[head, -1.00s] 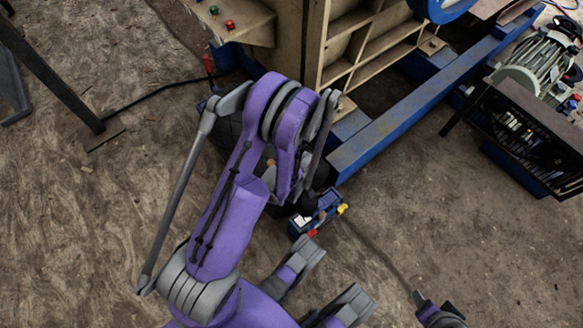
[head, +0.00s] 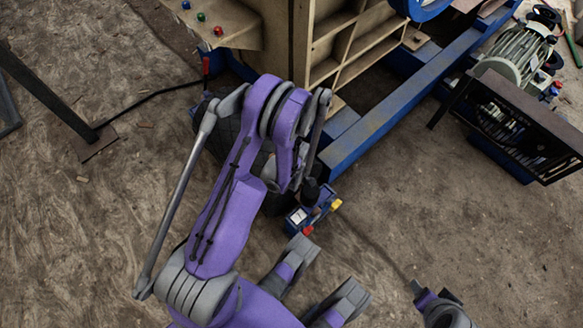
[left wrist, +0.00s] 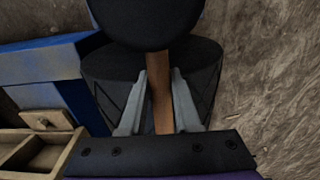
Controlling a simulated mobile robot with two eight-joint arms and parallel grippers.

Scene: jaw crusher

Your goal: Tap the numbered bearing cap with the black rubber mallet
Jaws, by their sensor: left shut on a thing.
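In the left wrist view, my left gripper (left wrist: 158,108) is shut on the wooden handle (left wrist: 162,88) of the black rubber mallet (left wrist: 145,22). The round black head is beyond the fingertips, at the top of the picture. In the head view my purple left arm hides the gripper, and I cannot make out the mallet. The jaw crusher (head: 335,50) stands at the top, with beige ribbed walls and part of a blue wheel (head: 425,6). I cannot make out a numbered bearing cap.
A blue base beam (head: 395,105) runs diagonally along the machine. A wide black round object (left wrist: 95,68) lies beyond the gripper. A small blue device (head: 315,212) stands on the floor. A motor (head: 515,52) and dark frame (head: 510,125) stand right. Open floor (head: 400,215) lies between.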

